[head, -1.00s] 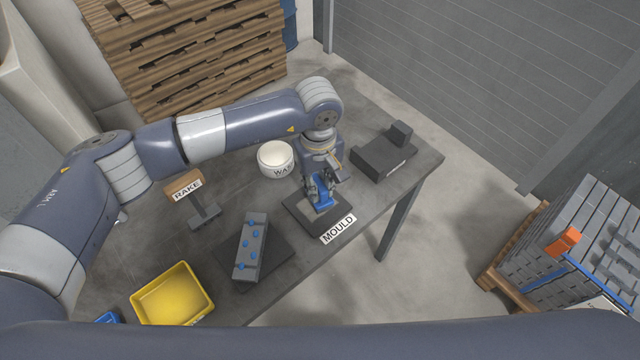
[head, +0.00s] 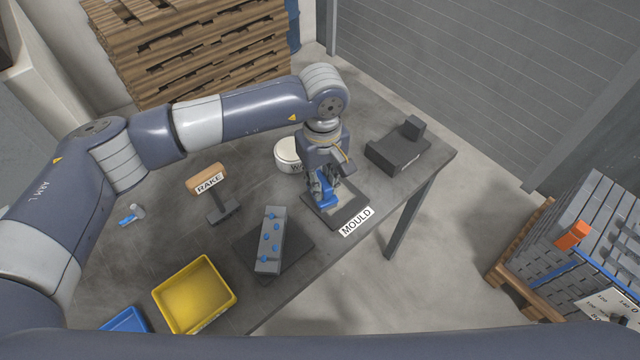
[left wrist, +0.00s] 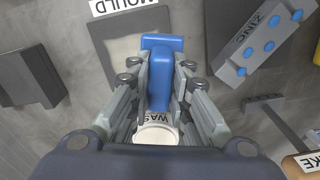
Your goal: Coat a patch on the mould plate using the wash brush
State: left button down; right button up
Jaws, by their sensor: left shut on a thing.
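The mould plate (head: 348,212) is a dark slab with a paler patch on top, near the table's front edge beside its MOULD label; it also shows in the left wrist view (left wrist: 104,50). My left gripper (head: 323,190) is shut on the blue wash brush (head: 327,201), over the left part of the plate. In the left wrist view the brush (left wrist: 160,70) lies between the fingers, its wide end over the pale patch. I cannot tell whether it touches the plate. The white wash pot (head: 287,153) stands behind the gripper, partly hidden. My right gripper is not in view.
A dark block (head: 397,152) lies right of the plate. Stacked ingots (head: 580,250) stand off the table.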

aim_at(320, 179)
pick_arm(q)
jog(key=shift+r+p, duration=0.5)
jog(key=shift+r, duration=1.6)
jog(key=shift+a, duration=0.15)
